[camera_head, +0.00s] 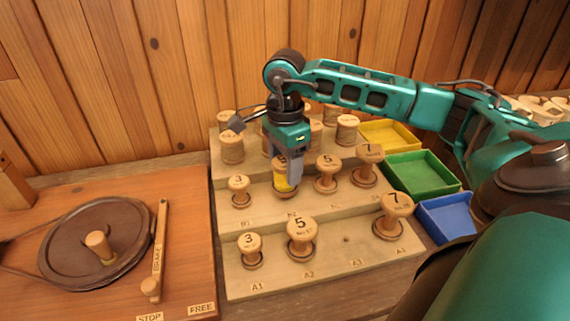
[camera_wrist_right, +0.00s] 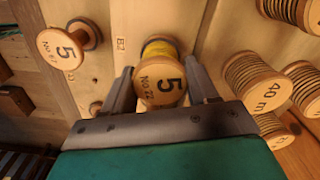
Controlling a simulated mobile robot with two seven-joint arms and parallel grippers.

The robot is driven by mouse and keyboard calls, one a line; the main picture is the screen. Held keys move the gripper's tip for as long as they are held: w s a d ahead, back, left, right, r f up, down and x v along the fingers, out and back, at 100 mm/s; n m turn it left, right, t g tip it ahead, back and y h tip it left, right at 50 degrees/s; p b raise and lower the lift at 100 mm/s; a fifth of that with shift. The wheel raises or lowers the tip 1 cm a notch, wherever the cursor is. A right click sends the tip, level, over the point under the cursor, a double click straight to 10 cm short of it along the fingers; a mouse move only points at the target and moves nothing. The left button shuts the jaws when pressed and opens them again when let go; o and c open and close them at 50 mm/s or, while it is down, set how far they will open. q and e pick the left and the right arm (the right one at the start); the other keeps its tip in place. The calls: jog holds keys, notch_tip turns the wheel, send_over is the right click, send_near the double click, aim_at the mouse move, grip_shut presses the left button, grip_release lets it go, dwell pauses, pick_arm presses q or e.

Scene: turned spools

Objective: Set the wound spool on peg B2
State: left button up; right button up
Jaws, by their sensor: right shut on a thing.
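The wound spool (camera_head: 282,178), with yellow thread, is upright at the B2 place on the middle step of the rack (camera_head: 330,262). My right gripper (camera_head: 284,168) points down from above and is shut on it. Peg B2 itself is hidden by the spool, and I cannot tell whether the spool is fully seated. My left gripper is not in view.
Spools marked 3 (camera_head: 239,190) and 5 (camera_head: 326,172) stand close on either side. Spools marked 3, 5 and 7 (camera_head: 394,215) stand in front; A3 is bare. Several spools fill the back step. Trays, including a green one (camera_head: 420,173), lie right; a winder wheel (camera_head: 97,245) lies left.

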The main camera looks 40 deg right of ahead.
jog(key=shift+f, duration=0.3)
jog(key=shift+f+b, duration=0.65)
jog(key=shift+b, duration=0.15)
dwell(1.1)
jog(key=o, duration=0.8)
